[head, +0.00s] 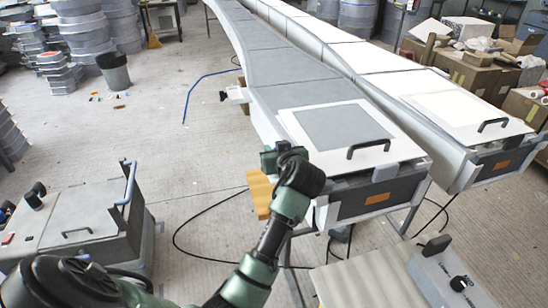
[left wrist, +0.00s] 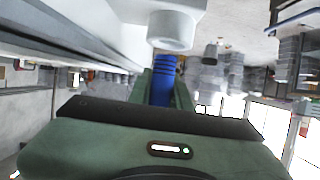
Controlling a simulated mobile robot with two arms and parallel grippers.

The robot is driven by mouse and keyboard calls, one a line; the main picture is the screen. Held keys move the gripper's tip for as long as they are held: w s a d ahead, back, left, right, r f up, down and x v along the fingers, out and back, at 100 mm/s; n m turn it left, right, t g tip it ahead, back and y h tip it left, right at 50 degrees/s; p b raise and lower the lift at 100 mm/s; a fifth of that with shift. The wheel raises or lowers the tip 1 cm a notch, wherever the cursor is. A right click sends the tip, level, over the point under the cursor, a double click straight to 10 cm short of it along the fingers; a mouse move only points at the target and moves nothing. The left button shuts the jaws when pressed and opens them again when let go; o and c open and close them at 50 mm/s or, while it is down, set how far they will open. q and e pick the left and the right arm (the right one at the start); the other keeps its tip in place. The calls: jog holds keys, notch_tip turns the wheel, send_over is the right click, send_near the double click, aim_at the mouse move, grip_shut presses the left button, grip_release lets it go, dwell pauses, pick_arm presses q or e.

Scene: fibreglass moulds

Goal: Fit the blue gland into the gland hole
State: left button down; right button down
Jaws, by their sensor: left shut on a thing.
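My left gripper (head: 270,160) is at the near left side of the grey mould's end, beside its framed lid. In the left wrist view my left gripper (left wrist: 165,98) is shut on the blue gland (left wrist: 163,78), a ribbed blue cylinder. The gland's free end points at a round white collar (left wrist: 172,32) on a pale housing. The tip appears just short of the collar; whether they touch I cannot tell. The gland hole itself does not show. In the head view the gland is hidden. My right gripper is not in view.
The grey mould (head: 262,62) runs back beside a white mould (head: 375,65). A yellow-orange block (head: 259,194) is just below my left gripper. A black cable (head: 195,248) loops on the floor. A grey handled case (head: 75,215) stands left, and a control box (head: 448,275) at lower right.

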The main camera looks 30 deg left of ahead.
pick_arm(q)
notch_tip(320, 180, down, 3)
jog(key=shift+r, duration=0.1)
jog(key=shift+f, duration=0.25)
jog(key=c, duration=1.3)
grip_release()
